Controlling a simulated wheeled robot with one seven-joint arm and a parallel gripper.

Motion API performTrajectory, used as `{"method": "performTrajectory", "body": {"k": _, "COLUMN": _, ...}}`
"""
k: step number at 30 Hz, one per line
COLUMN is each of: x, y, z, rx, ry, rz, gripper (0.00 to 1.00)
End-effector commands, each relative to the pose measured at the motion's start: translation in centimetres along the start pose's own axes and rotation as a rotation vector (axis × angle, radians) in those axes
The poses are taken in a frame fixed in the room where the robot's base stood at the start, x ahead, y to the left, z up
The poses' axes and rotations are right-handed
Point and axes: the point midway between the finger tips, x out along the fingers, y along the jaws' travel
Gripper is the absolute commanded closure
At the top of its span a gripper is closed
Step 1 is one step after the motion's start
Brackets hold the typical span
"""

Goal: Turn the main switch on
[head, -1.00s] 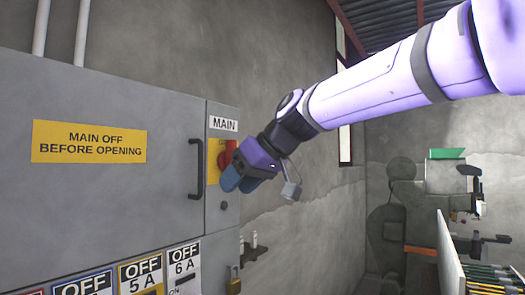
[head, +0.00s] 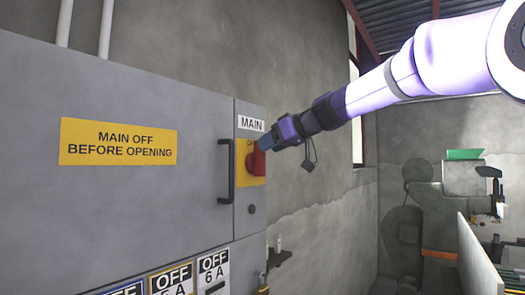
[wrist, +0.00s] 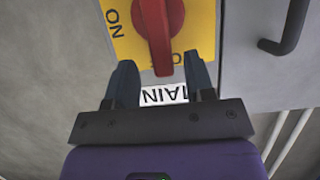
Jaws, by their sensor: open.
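The main switch is a red rotary handle (head: 256,160) on a yellow plate (head: 246,178), under a white MAIN label (head: 251,123) on the grey cabinet's right strip. In the wrist view, which is upside down, the red handle (wrist: 158,30) lies along the picture's vertical. Its lower end is near the gap between my fingers. "ON" reads at the plate's left there; the other word is partly hidden by the handle. My gripper (head: 266,143) is at the handle's right side in the head view.
A black door handle (head: 226,171) stands out just left of the switch. Below are several OFF-labelled switches (head: 172,280) and a padlock (head: 263,281). A yellow warning sign (head: 118,142) is on the door.

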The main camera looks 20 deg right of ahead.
Motion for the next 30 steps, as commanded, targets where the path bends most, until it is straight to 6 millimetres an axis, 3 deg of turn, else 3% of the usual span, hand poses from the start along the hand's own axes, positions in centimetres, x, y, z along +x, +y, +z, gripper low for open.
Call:
{"method": "performTrajectory", "body": {"k": 7, "x": 3.1, "y": 0.0, "z": 0.1, "rx": 0.001, "ry": -0.001, "rz": -0.001, "gripper": 0.51}}
{"method": "performTrajectory", "body": {"k": 19, "x": 3.7, "y": 0.0, "z": 0.0, "rx": 0.000, "ry": -0.001, "rz": 0.000, "gripper": 0.51}}
{"method": "performTrajectory", "body": {"k": 26, "x": 3.7, "y": 0.0, "z": 0.0, "rx": 0.001, "ry": -0.001, "rz": 0.000, "gripper": 1.00}}
{"method": "performTrajectory", "body": {"k": 30, "x": 3.7, "y": 0.0, "z": 0.1, "rx": 0.002, "ry": -0.001, "rz": -0.001, "gripper": 1.00}}
